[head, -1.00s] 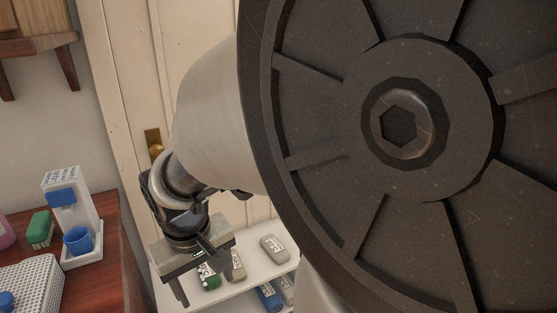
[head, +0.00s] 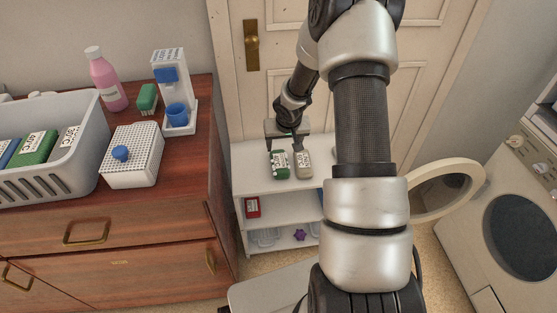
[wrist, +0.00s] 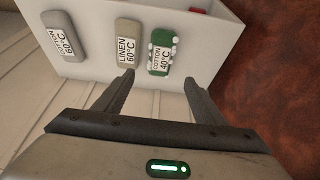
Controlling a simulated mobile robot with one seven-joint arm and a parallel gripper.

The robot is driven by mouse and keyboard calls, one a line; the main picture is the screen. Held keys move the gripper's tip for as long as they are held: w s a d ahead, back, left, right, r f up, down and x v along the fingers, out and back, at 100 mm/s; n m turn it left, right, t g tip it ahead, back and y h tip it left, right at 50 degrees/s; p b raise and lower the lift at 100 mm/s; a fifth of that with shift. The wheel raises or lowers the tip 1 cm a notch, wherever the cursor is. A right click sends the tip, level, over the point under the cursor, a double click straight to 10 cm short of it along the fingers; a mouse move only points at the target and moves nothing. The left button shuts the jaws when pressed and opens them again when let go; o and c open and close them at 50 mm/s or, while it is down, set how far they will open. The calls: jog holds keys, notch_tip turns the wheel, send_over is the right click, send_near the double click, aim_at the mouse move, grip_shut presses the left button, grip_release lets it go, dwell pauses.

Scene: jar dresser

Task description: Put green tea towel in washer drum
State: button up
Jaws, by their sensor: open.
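Two green folded cloths show. A green one with white spots, labelled cotton 40°C, lies on the white shelf top (head: 279,164); it also shows in the wrist view (wrist: 161,62). A plainer green one (head: 36,147) lies in the grey basket at left. I cannot tell which is the tea towel. My gripper (head: 284,143) is open and empty over the shelf; in the wrist view, the spotted cloth appears just beyond its fingertips (wrist: 159,77). The washer (head: 468,235) stands at right with its round door (head: 472,172) swung open; the drum opening (head: 522,237) is dark inside.
A beige linen 60°C cloth (head: 304,166) lies beside the spotted one, and a grey cloth (wrist: 62,34) farther left in the wrist view. The wooden dresser (head: 150,215) at left holds the basket (head: 75,165), a white perforated box (head: 132,165) and a pink bottle (head: 106,80).

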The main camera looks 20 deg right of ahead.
jog(key=b, duration=0.2)
send_over(280, 162)
jog(key=s, duration=0.2)
notch_tip(280, 162, down, 10)
jog(key=shift+w+a+f, duration=0.1)
jog(key=shift+f, duration=0.15)
jog(key=x, duration=0.5)
jog(key=shift+f, duration=0.15)
jog(key=c, duration=0.9)
jog(key=s+a+r+p, duration=0.1)
jog(key=a+r, duration=0.2)
jog(key=r, duration=0.7)
jog(key=s+a+r+p, duration=0.1)
jog(key=s+a+r, duration=0.15)
jog(key=r, duration=0.75)
jog(key=s+a+r+p, duration=0.2)
jog(key=s+r+p, duration=0.3)
jog(key=r, duration=0.1)
jog(key=s+a+r+n+p, duration=0.1)
jog(key=s+a+r+p, duration=0.2)
jog(key=r, duration=0.4)
jog(key=s+a+r+n+p, duration=0.1)
jog(key=s+a+r+p, duration=0.1)
jog(key=s+r+p, duration=0.4)
jog(key=shift+s+a+r+y+p, duration=0.2)
jog(key=shift+s+r, duration=0.05)
jog(key=shift+s, duration=0.3)
jog(key=shift+s+a+r+y+p, duration=0.15)
jog(key=shift+s+r+y, duration=0.1)
jog(key=shift+s, duration=0.35)
